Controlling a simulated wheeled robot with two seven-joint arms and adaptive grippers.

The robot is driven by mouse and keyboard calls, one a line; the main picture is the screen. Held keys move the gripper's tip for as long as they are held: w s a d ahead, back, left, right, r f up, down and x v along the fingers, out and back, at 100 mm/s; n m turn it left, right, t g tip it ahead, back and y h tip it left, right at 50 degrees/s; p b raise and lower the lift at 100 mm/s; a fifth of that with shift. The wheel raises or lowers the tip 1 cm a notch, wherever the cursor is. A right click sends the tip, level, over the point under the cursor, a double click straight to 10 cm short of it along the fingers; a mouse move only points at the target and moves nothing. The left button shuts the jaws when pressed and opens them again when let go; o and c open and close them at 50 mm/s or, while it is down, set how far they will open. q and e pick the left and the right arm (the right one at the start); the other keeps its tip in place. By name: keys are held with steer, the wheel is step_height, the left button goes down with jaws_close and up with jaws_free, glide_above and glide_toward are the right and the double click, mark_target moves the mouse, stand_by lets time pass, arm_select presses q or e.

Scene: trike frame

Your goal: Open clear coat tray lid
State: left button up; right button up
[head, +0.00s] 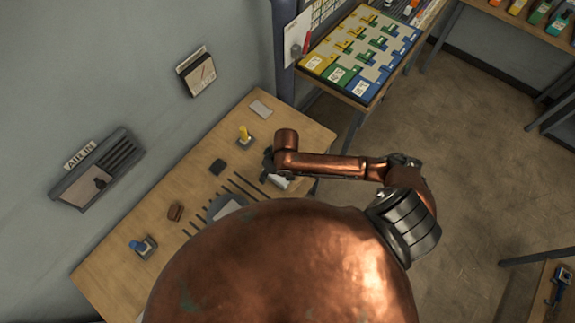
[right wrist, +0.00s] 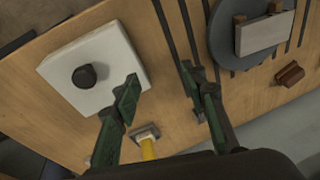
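A white square tray lid (right wrist: 112,49) with a round black knob (right wrist: 84,75) lies on the wooden table, left of the fingers in the right wrist view. In the head view a white piece of it (head: 281,182) shows beneath my right arm; the rest is hidden. My right gripper (right wrist: 159,73) is open and empty, with its left finger over or beside the lid's edge and the knob outside the fingers. In the head view the right gripper (head: 268,162) is partly hidden by its wrist. My left gripper is not in view.
A yellow-handled tool (head: 244,134) stands near the right gripper. Dark strips (right wrist: 166,35), a grey disc carrying a block (right wrist: 238,47) and a brown block (right wrist: 289,74) are on the table. A blue item (head: 142,246) is at the far left end. My body hides much of the front.

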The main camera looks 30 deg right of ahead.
steer(key=d+r, duration=0.1)
steer(key=d, duration=0.1)
steer(key=d+r+m+g+h, duration=0.1)
steer(key=d, duration=0.2)
steer(key=w+d+r+m+h, duration=0.1)
steer(key=d, duration=0.2)
steer(key=shift+d, duration=0.25)
steer(key=shift+d+g, duration=0.3)
step_height(320, 180, down, 8)
steer(key=shift+r+p, duration=0.15)
steer(key=shift+p, duration=0.35)
jaws_close()
